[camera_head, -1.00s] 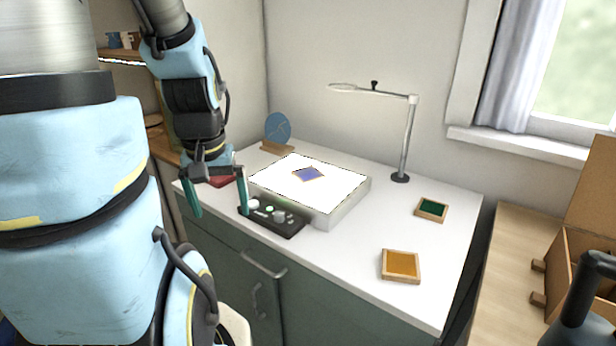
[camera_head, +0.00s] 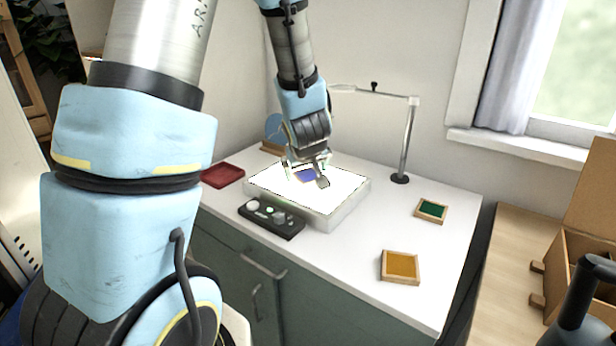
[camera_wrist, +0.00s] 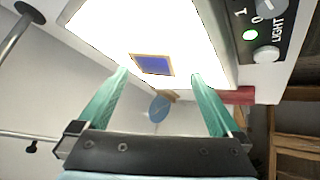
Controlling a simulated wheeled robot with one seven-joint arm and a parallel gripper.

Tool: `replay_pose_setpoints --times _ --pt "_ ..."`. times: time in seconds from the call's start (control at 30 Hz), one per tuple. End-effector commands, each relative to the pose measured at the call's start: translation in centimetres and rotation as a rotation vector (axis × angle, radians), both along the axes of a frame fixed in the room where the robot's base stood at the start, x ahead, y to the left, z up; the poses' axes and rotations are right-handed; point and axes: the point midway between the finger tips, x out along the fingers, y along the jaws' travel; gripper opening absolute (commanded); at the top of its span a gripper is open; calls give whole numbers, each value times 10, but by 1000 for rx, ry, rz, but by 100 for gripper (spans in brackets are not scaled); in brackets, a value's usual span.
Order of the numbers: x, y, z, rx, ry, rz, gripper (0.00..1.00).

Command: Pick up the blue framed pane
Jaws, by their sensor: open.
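The blue framed pane (camera_head: 306,175) lies flat on the bright top of the white light box (camera_head: 339,216), partly hidden behind my gripper. In the wrist view the pane (camera_wrist: 154,65) shows whole, a blue square in a thin wooden frame. My gripper (camera_head: 307,182) is over the light box, close to the pane. In the wrist view its two green fingers (camera_wrist: 158,75) are spread wide and empty, with the pane framed between and beyond their tips. I cannot tell the exact height above the pane.
A control box (camera_head: 271,219) with knobs and a green light sits before the light box. A red tray (camera_head: 223,175) is left. A green pane (camera_head: 431,210) and an amber pane (camera_head: 401,266) lie right. A lamp (camera_head: 407,140) stands behind; a blue disc (camera_head: 274,127) is at the back.

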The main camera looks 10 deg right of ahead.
Motion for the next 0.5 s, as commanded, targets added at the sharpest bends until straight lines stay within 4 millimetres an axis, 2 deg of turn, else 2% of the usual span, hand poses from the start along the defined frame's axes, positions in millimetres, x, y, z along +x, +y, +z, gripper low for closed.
replay_pose_setpoints --times 0.03,0.1,0.2,0.4,0.5 --pt "2 -22 -7 15 -58 31 100" --pt "4 -39 -11 49 -151 103 100" --pt "-4 -54 -15 118 -273 196 100" --pt "-33 -61 -14 251 -438 320 100" --pt "-40 -60 -13 283 -472 346 100"
